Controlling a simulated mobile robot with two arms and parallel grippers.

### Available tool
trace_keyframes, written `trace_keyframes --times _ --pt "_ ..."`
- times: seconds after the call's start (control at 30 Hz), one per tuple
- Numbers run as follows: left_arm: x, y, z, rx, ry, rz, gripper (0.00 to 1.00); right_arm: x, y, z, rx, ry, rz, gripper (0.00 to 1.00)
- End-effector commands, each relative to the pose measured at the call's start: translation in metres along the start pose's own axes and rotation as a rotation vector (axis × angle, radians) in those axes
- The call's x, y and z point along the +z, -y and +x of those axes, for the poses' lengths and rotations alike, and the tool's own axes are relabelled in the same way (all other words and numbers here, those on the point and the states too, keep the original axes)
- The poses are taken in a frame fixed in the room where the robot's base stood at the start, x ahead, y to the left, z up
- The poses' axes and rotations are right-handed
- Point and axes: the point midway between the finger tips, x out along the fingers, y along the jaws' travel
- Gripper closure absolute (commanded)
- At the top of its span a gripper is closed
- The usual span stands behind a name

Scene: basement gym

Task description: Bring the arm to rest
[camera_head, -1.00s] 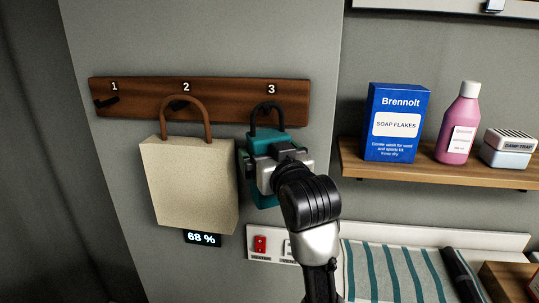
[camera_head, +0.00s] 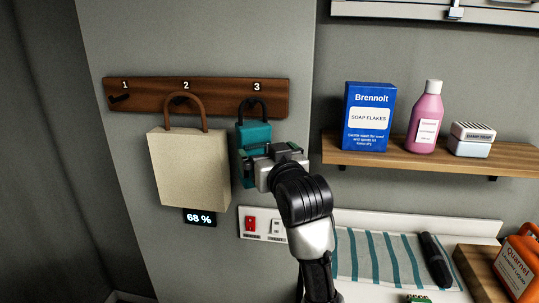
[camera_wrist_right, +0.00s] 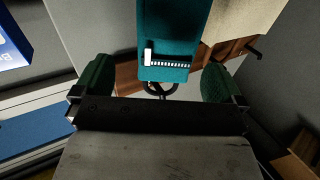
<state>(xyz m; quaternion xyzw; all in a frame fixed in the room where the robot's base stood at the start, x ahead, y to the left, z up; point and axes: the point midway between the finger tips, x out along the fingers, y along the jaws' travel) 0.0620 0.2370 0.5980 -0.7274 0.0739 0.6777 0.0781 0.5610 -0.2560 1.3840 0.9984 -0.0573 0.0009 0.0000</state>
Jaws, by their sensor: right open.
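My right gripper (camera_head: 268,158) is open and empty in front of the teal bag (camera_head: 253,134), hiding part of its lower body. The bag hangs by a dark loop handle from the wooden rack (camera_head: 222,90) under the number 3. In the right wrist view the two green fingertips (camera_wrist_right: 157,82) are spread wide, with the teal bag (camera_wrist_right: 173,28) beyond and between them and its handle lower in the picture. A white strip with small marks shows on the bag there. Whether a fingertip touches the bag cannot be told. My left gripper is not in view.
A cream bag (camera_head: 190,165) hangs at number 2, beside the teal one; hook 1 (camera_head: 120,98) is bare. A display (camera_head: 199,217) reads 68 %. Right are a shelf (camera_head: 410,160) with a soap box, pink bottle and damp trap, and below it a striped cloth (camera_head: 375,257).

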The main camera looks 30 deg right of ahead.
Motion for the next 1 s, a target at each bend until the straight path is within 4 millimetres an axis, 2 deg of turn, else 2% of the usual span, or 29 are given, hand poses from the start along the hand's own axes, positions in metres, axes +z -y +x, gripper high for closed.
trace_keyframes --times 0.13,0.27,0.37,0.47,0.57,0.6,0.7,0.8,0.9,1.0 --pt "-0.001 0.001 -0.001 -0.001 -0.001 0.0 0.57 0.0 0.0 0.002 0.0 0.0 0.0 0.0" --pt "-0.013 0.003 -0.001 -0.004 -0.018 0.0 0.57 0.001 0.0 0.003 0.0 0.001 0.0 0.0" --pt "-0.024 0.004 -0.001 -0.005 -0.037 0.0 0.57 0.014 0.001 0.0 -0.003 0.03 -0.006 0.0" --pt "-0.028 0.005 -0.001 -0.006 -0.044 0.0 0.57 0.052 0.004 -0.009 -0.014 0.121 -0.026 0.0" --pt "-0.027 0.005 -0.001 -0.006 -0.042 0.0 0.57 0.115 0.007 -0.032 -0.033 0.274 -0.058 0.0" --pt "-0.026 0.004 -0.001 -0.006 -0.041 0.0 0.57 0.142 0.009 -0.045 -0.043 0.347 -0.072 0.0" --pt "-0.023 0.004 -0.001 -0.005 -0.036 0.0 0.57 0.206 0.012 -0.087 -0.073 0.531 -0.106 0.0" --pt "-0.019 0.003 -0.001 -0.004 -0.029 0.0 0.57 0.259 0.014 -0.134 -0.104 0.703 -0.136 0.0" --pt "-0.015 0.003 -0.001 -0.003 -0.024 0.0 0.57 0.293 0.015 -0.176 -0.13 0.84 -0.158 0.0" --pt "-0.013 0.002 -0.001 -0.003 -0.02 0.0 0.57 0.317 0.015 -0.212 -0.154 0.95 -0.172 0.0"
